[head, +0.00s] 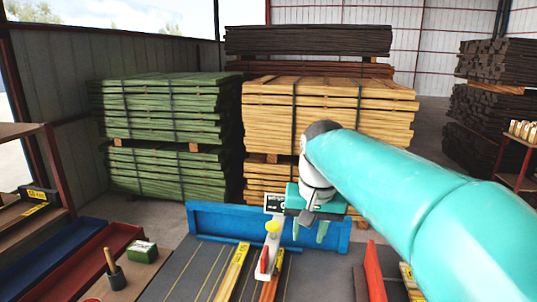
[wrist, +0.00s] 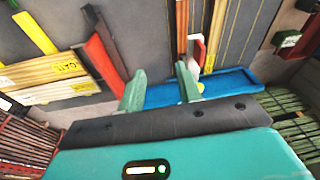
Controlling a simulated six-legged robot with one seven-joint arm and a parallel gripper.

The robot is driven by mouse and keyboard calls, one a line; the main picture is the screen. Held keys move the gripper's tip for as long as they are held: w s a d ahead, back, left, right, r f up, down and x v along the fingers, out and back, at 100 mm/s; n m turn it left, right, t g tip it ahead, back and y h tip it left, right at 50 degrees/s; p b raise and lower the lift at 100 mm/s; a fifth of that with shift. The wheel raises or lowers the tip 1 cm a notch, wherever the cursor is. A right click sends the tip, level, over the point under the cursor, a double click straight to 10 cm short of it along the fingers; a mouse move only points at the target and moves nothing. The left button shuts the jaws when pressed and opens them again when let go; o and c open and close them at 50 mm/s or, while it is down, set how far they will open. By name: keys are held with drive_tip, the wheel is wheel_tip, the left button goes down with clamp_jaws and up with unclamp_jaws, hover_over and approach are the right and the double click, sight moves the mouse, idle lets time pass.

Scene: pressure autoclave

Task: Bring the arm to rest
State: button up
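My gripper (head: 308,232) hangs at the end of my raised turquoise arm, in front of the blue panel (head: 220,222) at the far edge of the bench. Its two pale green fingers are spread apart with nothing visible between them. In the wrist view my gripper (wrist: 160,84) also shows open and empty, with the blue panel (wrist: 225,83) behind the fingertips. The arm's turquoise link crosses the right side of the head view and hides part of the bench.
A grey bench top (head: 190,270) carries wood strips (head: 232,272), a red-and-white piece (head: 265,262) and a red bar (head: 374,272). Green (head: 165,110) and yellow (head: 320,105) timber stacks stand behind.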

drive_tip(key=s+d+f+t, duration=0.1)
drive_tip(key=s+d+f, duration=0.1)
drive_tip(key=s, duration=0.4)
drive_tip(key=s+d+f+n+t, duration=0.1)
drive_tip(key=s+d+f, duration=0.2)
drive_tip(key=s, duration=0.3)
drive_tip(key=s+d+f+t, duration=0.1)
drive_tip(key=s+d+f, duration=0.1)
drive_tip(key=s+f, duration=0.2)
drive_tip(key=s, duration=0.3)
drive_tip(key=shift+d+f+h, duration=0.15)
drive_tip(key=shift+f+h, duration=0.1)
drive_tip(key=shift+h, duration=0.05)
